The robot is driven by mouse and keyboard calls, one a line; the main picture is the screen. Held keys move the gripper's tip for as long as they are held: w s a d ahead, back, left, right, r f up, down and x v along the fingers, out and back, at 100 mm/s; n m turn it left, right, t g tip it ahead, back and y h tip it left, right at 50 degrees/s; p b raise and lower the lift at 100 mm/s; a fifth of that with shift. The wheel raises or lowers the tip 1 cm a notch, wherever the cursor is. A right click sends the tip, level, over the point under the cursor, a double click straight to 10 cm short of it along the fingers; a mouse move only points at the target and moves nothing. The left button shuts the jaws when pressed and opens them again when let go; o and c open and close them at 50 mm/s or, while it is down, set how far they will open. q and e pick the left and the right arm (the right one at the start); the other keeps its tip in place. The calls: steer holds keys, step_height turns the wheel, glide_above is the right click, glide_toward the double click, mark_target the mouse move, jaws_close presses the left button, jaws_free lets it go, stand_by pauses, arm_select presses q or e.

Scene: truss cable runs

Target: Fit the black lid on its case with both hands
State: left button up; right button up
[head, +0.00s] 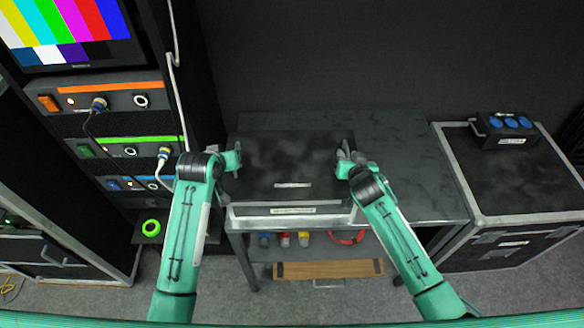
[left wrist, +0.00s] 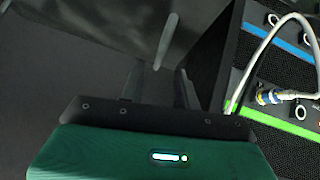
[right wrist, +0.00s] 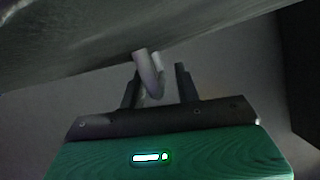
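The black lid (head: 290,160), a flat dark panel with a small pale label, lies over its case (head: 250,217), whose light front edge shows below it. I cannot tell whether the lid is fully seated. My left gripper (head: 236,158) is at the lid's left side, with its fingers apart and a grey handle (left wrist: 166,40) reaching between them in the left wrist view. My right gripper (head: 346,160) is at the right side. In the right wrist view its fingers are apart around another grey handle (right wrist: 150,72). Neither handle looks clamped.
A rack (head: 120,150) with cables stands at left. A flight case (head: 510,180) stands at right with a blue-socket box (head: 508,130) on it.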

steer(key=v, duration=1.2)
arm_select(q)
steer(key=v, duration=0.5)
